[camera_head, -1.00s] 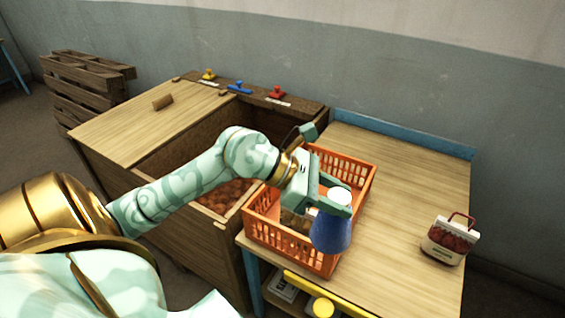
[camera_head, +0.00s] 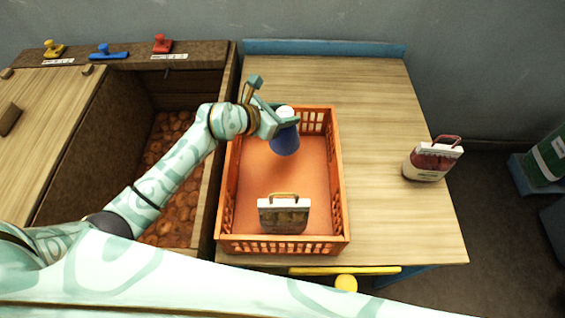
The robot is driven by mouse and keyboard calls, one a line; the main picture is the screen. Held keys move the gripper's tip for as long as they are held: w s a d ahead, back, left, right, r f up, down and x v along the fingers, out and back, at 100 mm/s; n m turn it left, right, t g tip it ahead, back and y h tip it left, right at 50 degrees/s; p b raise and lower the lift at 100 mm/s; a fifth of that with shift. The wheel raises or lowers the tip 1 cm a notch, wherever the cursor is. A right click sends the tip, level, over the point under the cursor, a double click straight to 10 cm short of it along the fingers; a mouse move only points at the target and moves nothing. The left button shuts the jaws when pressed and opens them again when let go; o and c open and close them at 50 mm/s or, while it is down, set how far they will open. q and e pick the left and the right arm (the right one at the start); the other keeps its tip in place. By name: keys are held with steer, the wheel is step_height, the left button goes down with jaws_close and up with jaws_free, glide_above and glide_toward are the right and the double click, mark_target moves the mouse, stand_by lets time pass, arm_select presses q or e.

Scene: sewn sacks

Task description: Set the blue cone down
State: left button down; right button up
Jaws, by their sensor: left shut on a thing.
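The blue cone (camera_head: 285,143), with a white top, is in my left gripper (camera_head: 286,121). The gripper is shut on it near the top. The cone shows over the back half of the orange basket (camera_head: 341,190), wide end down. I cannot tell whether it touches the basket's floor. My right gripper is not in view.
A small sack with a handle (camera_head: 284,216) stands in the basket's front part. Another sack (camera_head: 432,160) stands at the right of the wooden table (camera_head: 390,110). A wooden bin (camera_head: 75,135) of round brown things stands left. The table's back right is clear.

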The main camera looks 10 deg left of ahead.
mark_target(288, 142)
arm_select(q)
step_height(288, 142, down, 8)
steer(key=b, duration=0.2)
steer(key=shift+b, duration=0.3)
steer(key=c, duration=0.8)
jaws_free()
steer(key=shift+f, duration=0.1)
